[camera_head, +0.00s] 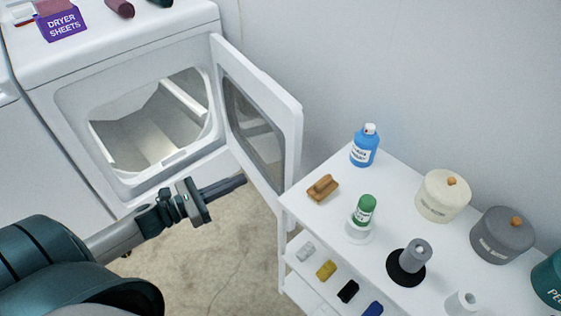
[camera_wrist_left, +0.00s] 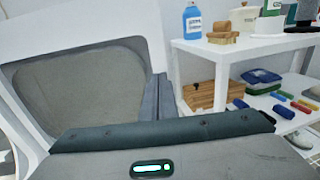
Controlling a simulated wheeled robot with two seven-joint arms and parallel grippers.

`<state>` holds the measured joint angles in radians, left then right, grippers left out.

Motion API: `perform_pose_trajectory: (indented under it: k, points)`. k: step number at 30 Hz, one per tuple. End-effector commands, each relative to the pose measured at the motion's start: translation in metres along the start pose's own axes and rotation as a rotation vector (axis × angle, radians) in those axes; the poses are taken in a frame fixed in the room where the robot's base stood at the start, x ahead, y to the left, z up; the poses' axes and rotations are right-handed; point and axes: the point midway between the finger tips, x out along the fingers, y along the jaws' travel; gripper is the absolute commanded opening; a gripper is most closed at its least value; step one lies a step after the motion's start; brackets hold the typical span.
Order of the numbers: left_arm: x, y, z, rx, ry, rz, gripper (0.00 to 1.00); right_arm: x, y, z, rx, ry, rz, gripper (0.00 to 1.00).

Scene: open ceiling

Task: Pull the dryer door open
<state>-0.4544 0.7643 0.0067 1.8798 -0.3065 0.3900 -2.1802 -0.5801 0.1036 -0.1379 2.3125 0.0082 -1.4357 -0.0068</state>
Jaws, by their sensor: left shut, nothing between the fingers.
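The white dryer (camera_head: 70,130) stands at the upper left in the head view. Its door (camera_head: 291,130) is swung wide open to the right, and the drum interior shows through the opening. The door has a dark window and also fills the left of the left wrist view (camera_wrist_left: 135,38). My left gripper (camera_head: 240,184) is shut and empty. It is in front of the dryer, by the lower part of the open door on its opening side. I cannot tell whether the fingers touch the door. My right gripper is not in view.
A white shelf cart (camera_head: 330,250) stands right of the door, close to its outer edge. It bears a blue bottle (camera_head: 364,147), a wooden brush (camera_head: 322,188), a green-topped container (camera_head: 364,208) and lidded canisters (camera_head: 443,197). A purple dryer sheets box (camera_head: 62,24) sits on the dryer. The floor below my gripper is clear.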

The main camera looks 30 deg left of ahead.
Motion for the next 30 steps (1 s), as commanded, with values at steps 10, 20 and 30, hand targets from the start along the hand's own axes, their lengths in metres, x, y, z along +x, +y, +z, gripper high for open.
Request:
perform_pose_trajectory:
  k: [10, 20, 30]
  points:
    - [0.014, 0.001, 0.001, -0.003, -0.002, 0.001, 0.0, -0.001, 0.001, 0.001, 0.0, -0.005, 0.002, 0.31]
    - [0.055, 0.001, 0.002, -0.002, -0.003, 0.001, 0.0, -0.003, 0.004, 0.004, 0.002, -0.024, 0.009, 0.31]
    - [0.101, 0.001, 0.002, -0.003, -0.002, 0.001, 0.0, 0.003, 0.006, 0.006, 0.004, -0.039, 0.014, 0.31]
